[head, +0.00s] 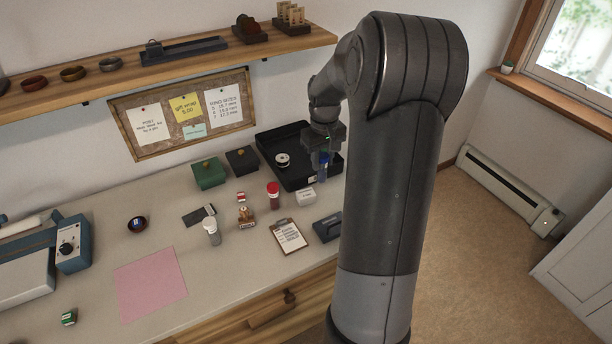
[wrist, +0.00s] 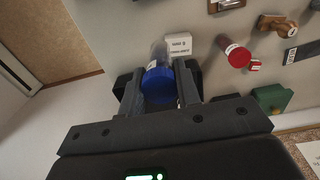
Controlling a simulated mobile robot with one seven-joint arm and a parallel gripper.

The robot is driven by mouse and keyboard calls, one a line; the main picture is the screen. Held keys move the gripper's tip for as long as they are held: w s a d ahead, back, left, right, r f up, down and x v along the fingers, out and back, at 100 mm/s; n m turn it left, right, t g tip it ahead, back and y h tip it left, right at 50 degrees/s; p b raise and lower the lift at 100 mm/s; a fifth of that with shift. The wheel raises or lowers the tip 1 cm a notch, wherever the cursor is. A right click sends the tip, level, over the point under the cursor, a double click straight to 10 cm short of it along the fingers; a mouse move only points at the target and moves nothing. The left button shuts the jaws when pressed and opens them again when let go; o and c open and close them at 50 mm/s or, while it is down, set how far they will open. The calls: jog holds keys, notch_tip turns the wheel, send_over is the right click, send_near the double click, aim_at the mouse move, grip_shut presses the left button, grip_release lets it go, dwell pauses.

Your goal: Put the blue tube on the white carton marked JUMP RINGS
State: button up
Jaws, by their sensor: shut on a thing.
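The blue tube (head: 323,171), clear with a blue cap, is held in my gripper (head: 322,155). In the wrist view its blue cap (wrist: 157,84) sits between the two fingers (wrist: 160,92), which are shut on it. The tube appears roughly upright; its lower end is hard to see. A small white carton (head: 306,197) stands on the bench, below and a little left of the tube in the head view. In the wrist view the carton (wrist: 179,45) shows just beyond the tube, to its right. Its print is too small to read surely.
A black tray (head: 265,145) with a spool (head: 282,160) lies behind the carton. A red-capped tube (head: 273,194) and a stamp (head: 247,217) stand left of it. A clipboard (head: 289,236) and a dark box (head: 327,227) lie in front. A shelf (head: 200,64) overhangs behind.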

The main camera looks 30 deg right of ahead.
jog(key=shift+w+a+f, duration=0.5)
jog(key=shift+w+f, duration=0.1)
jog(key=shift+f, duration=0.55)
jog(key=shift+w+a+f, duration=0.55)
jog(key=shift+w+f, duration=0.1)
jog(key=shift+f, duration=0.5)
jog(key=shift+w+a+f, duration=0.5)
jog(key=shift+w+f, duration=0.1)
jog(key=shift+f, duration=0.55)
jog(key=shift+f, duration=0.1)
jog(key=o, duration=1)
